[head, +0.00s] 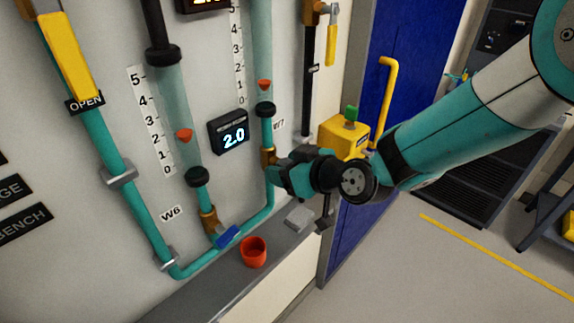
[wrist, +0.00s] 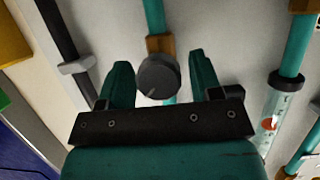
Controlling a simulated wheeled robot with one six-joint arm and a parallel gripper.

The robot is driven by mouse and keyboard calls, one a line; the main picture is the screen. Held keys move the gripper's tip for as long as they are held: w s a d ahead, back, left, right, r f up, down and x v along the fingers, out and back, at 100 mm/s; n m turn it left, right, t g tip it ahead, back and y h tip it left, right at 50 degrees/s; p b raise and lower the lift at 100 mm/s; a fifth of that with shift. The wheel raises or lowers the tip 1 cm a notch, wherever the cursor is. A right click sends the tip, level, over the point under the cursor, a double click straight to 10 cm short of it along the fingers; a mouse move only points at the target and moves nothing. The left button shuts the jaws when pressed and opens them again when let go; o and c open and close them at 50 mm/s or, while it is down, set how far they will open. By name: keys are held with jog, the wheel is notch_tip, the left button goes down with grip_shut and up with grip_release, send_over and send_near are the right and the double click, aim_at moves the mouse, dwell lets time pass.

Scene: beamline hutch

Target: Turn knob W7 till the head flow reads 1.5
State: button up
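My gripper (head: 274,172) is at the brass valve body (head: 267,157) under the label W7 (head: 278,124). In the wrist view its two fingers (wrist: 160,62) are open, one on each side of a dark round knob (wrist: 158,77), with a gap showing on both sides. The knob has a pale pointer line. In the head view my gripper hides the knob. A black display (head: 233,137) left of the W7 tube reads 2.0; I cannot tell which tube it belongs to. The W7 tube's red float (head: 264,85) sits low, near 1.
The W6 tube stands left, its red float (head: 184,135) near 2, with a blue handle (head: 228,236) below. A red cup (head: 253,252) and a grey block (head: 299,218) are on the ledge. A yellow box (head: 343,138) and blue door (head: 400,50) are right. An upper display is cut off.

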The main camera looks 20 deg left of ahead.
jog(key=c, duration=0.7)
jog(key=shift+w+f+m+b, duration=0.1)
jog(key=shift+f+m+b, duration=0.25)
jog(key=shift+b, duration=0.6)
jog(key=shift+r+m+g+b, duration=0.1)
jog(key=shift+m+g+b, duration=0.3)
jog(key=shift+b, duration=0.15)
jog(key=shift+r+m, duration=0.25)
jog(key=shift+m, duration=0.1)
jog(key=o, duration=0.9)
jog(key=shift+d+b, duration=0.2)
jog(key=shift+b, duration=0.1)
